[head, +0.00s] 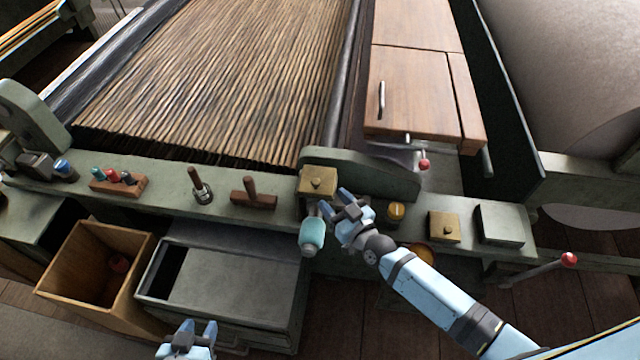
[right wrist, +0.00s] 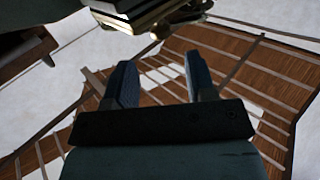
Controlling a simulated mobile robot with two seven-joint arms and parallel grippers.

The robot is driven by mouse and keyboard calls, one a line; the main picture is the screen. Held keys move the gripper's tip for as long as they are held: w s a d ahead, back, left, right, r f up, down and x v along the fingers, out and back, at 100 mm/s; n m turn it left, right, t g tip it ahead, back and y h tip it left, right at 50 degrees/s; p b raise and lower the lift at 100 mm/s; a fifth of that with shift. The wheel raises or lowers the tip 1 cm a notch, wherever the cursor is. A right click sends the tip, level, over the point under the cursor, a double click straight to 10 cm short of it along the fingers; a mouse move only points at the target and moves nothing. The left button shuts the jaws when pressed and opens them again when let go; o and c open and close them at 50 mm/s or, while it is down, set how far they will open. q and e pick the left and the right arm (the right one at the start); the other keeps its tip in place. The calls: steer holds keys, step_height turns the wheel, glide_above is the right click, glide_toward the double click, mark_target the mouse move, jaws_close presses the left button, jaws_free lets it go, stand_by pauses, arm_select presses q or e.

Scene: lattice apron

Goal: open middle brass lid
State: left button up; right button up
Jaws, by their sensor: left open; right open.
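A square brass lid (head: 317,181) with a small round knob sits on the green apron, left of my right gripper. A second square brass lid (head: 444,227) with a knob lies further right. A round brass piece (head: 397,210) sits between them. Which one is the middle lid I cannot tell for sure. Both square lids look shut. My right gripper (head: 332,216) is open just below and right of the left lid, beside a teal cylinder (head: 312,235); its open fingers also show in the right wrist view (right wrist: 163,78). My left gripper (head: 190,336) is open at the bottom, away from the lids.
A grey-green square block (head: 500,223) stands at the right end of the apron. A wooden tool (head: 253,194), a bobbin rack (head: 118,181) and a spindle (head: 201,188) stand left. An open wooden bin (head: 70,259) and grey drawer (head: 235,283) sit below. A red-tipped lever (head: 540,271) projects right.

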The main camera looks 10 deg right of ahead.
mark_target(318, 185)
steer(key=x, duration=0.6)
steer(key=shift+w+a, duration=0.1)
steer(key=shift+c, duration=0.3)
jaws_close()
